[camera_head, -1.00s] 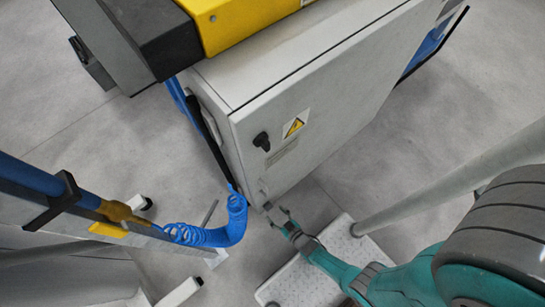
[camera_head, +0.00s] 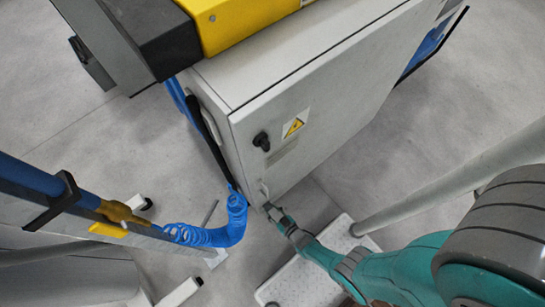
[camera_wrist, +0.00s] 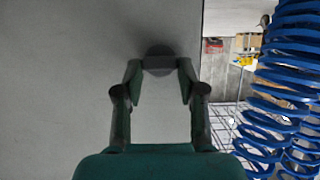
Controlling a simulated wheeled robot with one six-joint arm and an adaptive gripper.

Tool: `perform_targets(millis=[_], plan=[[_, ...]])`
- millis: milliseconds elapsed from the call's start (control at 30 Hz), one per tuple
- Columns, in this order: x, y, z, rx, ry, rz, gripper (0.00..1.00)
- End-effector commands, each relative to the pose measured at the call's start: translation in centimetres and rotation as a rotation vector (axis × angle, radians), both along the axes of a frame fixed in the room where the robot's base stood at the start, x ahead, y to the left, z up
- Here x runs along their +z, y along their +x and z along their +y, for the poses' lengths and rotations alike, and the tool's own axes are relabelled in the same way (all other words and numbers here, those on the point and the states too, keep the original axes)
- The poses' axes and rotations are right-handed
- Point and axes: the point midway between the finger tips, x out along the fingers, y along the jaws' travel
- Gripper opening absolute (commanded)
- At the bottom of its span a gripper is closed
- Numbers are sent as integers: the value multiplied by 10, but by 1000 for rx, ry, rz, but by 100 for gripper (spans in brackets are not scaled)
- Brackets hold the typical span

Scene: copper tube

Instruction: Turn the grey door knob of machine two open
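The white cabinet (camera_head: 320,105) fills the upper middle of the head view. In the wrist view, its pale door panel (camera_wrist: 55,80) takes up the left and middle. The grey door knob (camera_wrist: 158,63) shows as a dark grey round base with a bar, between my fingertips. My gripper (camera_wrist: 160,72) has one finger on each side of the bar, and both tips appear to touch it. In the head view, my gripper (camera_head: 270,208) reaches the lower corner of the cabinet front, just below a light grey handle (camera_head: 264,188). The fingertip contact is too small to make out there.
A black rotary switch (camera_head: 261,141) and yellow warning label (camera_head: 293,127) sit higher on the cabinet. A blue coiled hose (camera_head: 236,218) hangs left of my gripper and shows in the wrist view (camera_wrist: 285,90). A white step (camera_head: 305,285) stands below my arm.

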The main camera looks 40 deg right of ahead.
Motion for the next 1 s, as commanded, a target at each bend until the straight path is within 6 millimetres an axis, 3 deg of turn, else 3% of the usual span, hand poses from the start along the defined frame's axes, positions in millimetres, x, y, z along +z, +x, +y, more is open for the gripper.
perform_targets(millis=[267,1000], plan=[[0,1,-2,-5,41,-2,5],[-1,1,-7,-3,393,-1,5]])
